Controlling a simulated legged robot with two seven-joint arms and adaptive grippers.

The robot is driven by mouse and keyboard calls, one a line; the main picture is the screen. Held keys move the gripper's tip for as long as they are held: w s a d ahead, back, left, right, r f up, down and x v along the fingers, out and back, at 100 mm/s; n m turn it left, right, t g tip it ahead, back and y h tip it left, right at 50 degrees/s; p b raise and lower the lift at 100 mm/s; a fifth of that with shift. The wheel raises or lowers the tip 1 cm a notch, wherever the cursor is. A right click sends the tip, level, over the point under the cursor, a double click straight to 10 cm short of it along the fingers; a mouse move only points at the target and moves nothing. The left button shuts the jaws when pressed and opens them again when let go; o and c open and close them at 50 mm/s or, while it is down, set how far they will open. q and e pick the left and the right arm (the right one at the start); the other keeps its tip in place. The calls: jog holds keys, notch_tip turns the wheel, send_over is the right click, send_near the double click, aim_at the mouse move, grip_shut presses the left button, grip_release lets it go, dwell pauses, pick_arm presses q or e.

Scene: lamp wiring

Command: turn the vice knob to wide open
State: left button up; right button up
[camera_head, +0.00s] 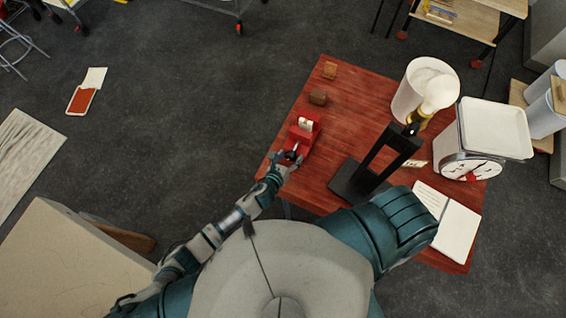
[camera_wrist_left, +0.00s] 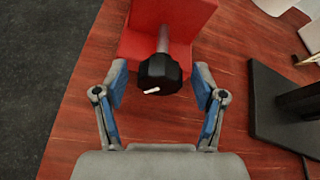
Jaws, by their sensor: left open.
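The red vice (camera_head: 302,135) stands near the left edge of the red table, with a small pale piece at its top. In the left wrist view the vice (camera_wrist_left: 178,42) fills the top centre. Its black knob (camera_wrist_left: 159,73), on a grey shaft and with a white mark, points toward my wrist. My left gripper (camera_head: 287,160) is at the knob. In the left wrist view its two fingers (camera_wrist_left: 160,88) are apart, one on each side of the knob, with gaps showing. My right gripper is not in view.
The tabletop between the blocks and the stand is clear.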

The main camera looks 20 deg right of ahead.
pick_arm(q)
jog(key=v, duration=1)
jog(key=shift+a, duration=0.25)
jog(key=shift+d, duration=0.15)
jog(key=shift+s, duration=0.1)
